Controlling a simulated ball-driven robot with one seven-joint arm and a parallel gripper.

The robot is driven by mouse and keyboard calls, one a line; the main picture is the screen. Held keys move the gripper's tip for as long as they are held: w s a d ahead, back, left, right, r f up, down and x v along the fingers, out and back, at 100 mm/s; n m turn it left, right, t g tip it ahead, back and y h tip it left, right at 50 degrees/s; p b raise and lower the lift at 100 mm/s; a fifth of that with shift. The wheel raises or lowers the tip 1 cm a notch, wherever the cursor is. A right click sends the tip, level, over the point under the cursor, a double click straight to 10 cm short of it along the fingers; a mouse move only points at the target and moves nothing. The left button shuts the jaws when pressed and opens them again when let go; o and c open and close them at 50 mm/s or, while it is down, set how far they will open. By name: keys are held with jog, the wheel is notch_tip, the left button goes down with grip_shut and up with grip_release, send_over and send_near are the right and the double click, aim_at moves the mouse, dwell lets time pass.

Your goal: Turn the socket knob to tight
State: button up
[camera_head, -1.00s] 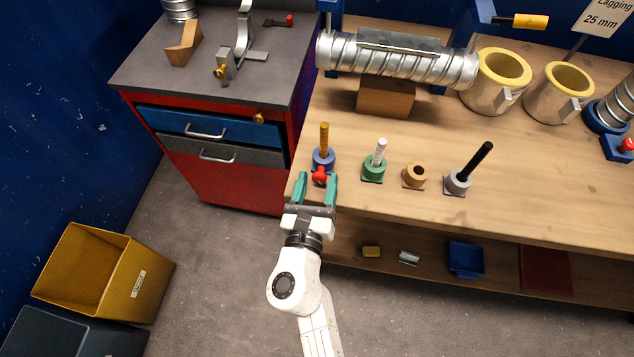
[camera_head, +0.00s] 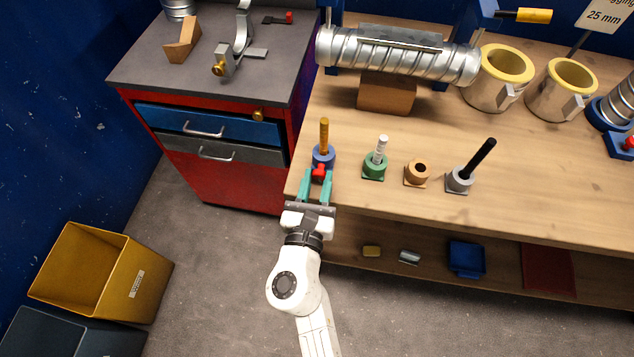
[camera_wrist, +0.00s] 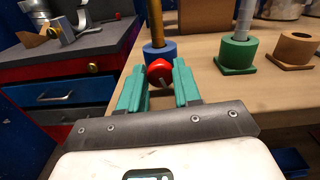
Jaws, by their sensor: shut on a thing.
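The red socket knob (camera_head: 319,171) sits on the front of the blue socket (camera_head: 323,157) near the bench's left front corner. An orange-brown rod (camera_head: 323,132) stands upright in that socket. My gripper (camera_head: 318,180) has teal fingers on either side of the knob and is shut on it. In the wrist view the knob (camera_wrist: 159,73) shows between the fingertips (camera_wrist: 161,76), with a pale mark on its face. The blue socket (camera_wrist: 160,54) stands right behind it. I cannot read any tight marking.
A green socket with a white rod (camera_head: 375,166), an orange socket (camera_head: 416,173) and a grey socket with a black rod (camera_head: 460,181) stand to the right on the wooden bench (camera_head: 480,215). A red cabinet (camera_head: 232,186) stands close at left.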

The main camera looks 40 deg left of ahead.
jog(key=shift+d+m+b, duration=0.1)
jog(key=shift+m+b, duration=1.75)
jog(key=shift+m, duration=0.55)
jog(key=o, duration=1.1)
jog(key=shift+c, duration=0.2)
jog(key=b+v, duration=0.1)
jog(key=v, duration=0.9)
jog(key=shift+s+d+b, duration=0.25)
jog(key=shift+s+b, duration=0.05)
jog(key=shift+b, duration=0.05)
